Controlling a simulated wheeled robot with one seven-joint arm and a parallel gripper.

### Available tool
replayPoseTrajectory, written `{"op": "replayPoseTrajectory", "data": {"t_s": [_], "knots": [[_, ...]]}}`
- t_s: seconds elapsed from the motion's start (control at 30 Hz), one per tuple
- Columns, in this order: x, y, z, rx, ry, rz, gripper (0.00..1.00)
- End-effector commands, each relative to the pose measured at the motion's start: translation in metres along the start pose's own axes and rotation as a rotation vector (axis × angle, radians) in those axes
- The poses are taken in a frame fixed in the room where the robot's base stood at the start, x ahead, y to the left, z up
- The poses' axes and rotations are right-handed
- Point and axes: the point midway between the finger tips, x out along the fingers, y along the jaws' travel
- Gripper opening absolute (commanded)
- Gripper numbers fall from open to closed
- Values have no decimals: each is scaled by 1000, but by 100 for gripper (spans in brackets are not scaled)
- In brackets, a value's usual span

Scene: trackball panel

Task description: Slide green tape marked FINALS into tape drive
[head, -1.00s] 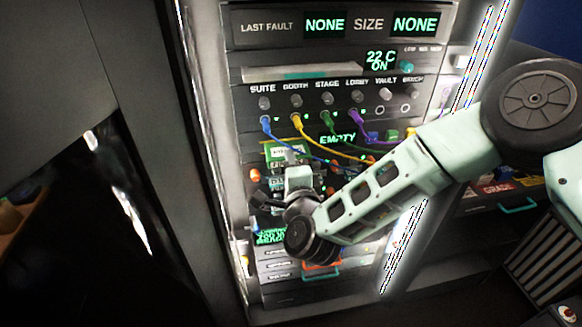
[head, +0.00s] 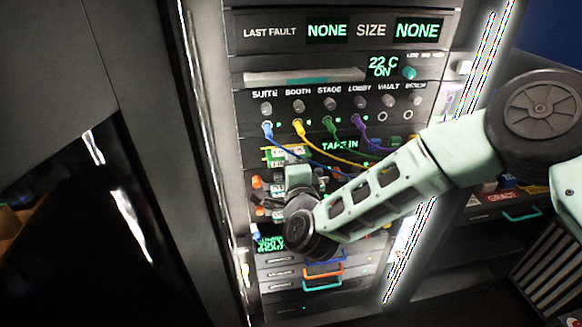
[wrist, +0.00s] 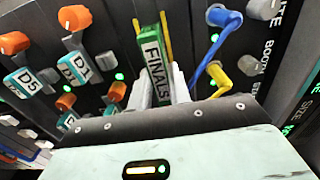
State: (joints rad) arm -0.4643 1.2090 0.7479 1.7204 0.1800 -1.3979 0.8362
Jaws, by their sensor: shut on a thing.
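The green tape marked FINALS (wrist: 154,60) is in the tape drive's slot between yellow edge strips, its labelled end sticking out. Its green end also shows in the head view (head: 275,156). My gripper (wrist: 161,76) is shut on the tape, with one pale finger on each side of its outer end. The tape drive's display (head: 340,146) reads TAPE IN in green. My arm hides part of the drive front in the head view.
A blue cable (wrist: 212,52) and a yellow cable (wrist: 221,76) run close beside my gripper. On the other side are orange knobs (wrist: 75,18) and tagged levers D1 (wrist: 79,66) and D5 (wrist: 24,80). Drawers with coloured handles (head: 322,270) lie below.

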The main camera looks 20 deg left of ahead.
Motion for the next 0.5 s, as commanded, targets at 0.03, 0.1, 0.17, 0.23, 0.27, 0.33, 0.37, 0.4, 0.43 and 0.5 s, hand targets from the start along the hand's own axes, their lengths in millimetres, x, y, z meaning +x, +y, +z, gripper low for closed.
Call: {"op": "replayPoseTrajectory", "data": {"t_s": [0.03,0.1,0.17,0.23,0.27,0.33,0.37,0.4,0.43,0.5], "knots": [[2,0,0,0,1,-2,0],[3,-1,0,1,1,-3,0],[3,-1,0,1,1,-2,30],[3,-1,0,1,1,-2,45],[3,-1,0,0,1,-2,45],[3,-1,0,0,1,-1,45],[3,-1,0,0,1,-1,45],[3,-1,0,0,1,-1,45],[2,0,0,0,0,1,45],[2,0,0,0,0,1,45]]}}
